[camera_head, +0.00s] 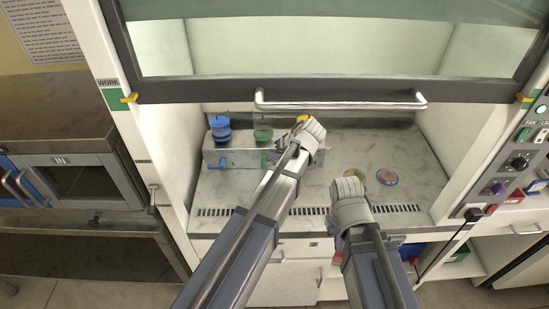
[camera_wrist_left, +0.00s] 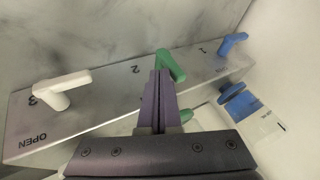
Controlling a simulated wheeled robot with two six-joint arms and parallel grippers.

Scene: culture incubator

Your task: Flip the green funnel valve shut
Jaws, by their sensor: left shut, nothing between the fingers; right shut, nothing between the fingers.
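The green funnel (camera_head: 263,130) stands upright behind the block. My right gripper (camera_head: 338,244) is shut, low in front of the bench and mostly hidden by my right arm.
A white lever (camera_wrist_left: 62,88) at 3 and a blue lever (camera_wrist_left: 232,42) at 1 flank the green one. The grey block (camera_wrist_left: 100,108) reads OPEN at one end. The blue funnel (camera_head: 220,128) stands left. Round dishes (camera_head: 387,177) lie right. The raised sash handle (camera_head: 340,103) crosses above.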

